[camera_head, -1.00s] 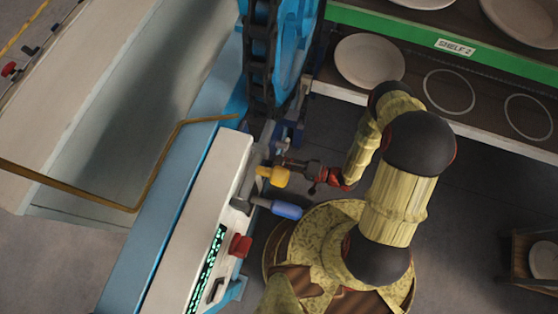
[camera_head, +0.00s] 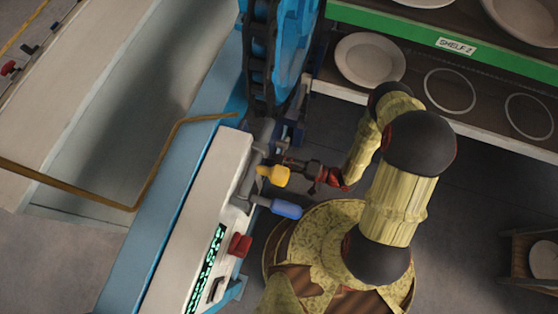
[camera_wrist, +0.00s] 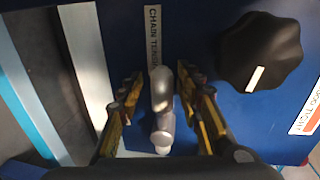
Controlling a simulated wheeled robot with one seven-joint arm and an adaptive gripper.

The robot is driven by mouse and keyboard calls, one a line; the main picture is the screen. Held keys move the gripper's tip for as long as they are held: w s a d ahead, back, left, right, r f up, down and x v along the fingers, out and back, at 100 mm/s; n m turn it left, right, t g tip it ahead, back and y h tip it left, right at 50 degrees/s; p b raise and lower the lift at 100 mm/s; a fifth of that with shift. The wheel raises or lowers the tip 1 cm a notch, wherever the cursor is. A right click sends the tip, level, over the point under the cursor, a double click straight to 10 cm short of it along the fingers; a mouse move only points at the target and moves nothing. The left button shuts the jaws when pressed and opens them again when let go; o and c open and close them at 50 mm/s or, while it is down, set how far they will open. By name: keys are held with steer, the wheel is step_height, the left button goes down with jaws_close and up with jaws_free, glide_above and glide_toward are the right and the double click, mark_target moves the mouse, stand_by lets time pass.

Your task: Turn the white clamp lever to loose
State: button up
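The pale grey-white lever (camera_wrist: 161,100) stands out from a blue panel in the wrist view, below a "CHAIN TENS..." label (camera_wrist: 153,35). My gripper (camera_wrist: 160,88) has one finger on each side of it. Gaps show between the lever and the fingers, the right one being narrow, so the gripper looks open around the lever. In the head view my gripper (camera_head: 288,163) is at the side of the machine, just above the yellow handle (camera_head: 274,175). The lever is small and hard to make out there.
A large black knob (camera_wrist: 262,52) with a white mark sits right of the lever. A partly cut-off label (camera_wrist: 308,105) is at the right edge. A blue handle (camera_head: 286,209) and a red button (camera_head: 240,245) are close below my gripper. A shelf with plates (camera_head: 369,60) stands behind.

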steer(key=shift+d, duration=0.1)
steer(key=v, duration=1.1)
steer(key=shift+s+d, duration=0.15)
steer(key=shift+d, duration=0.2)
steer(key=shift+r, duration=0.1)
stand_by(0.4)
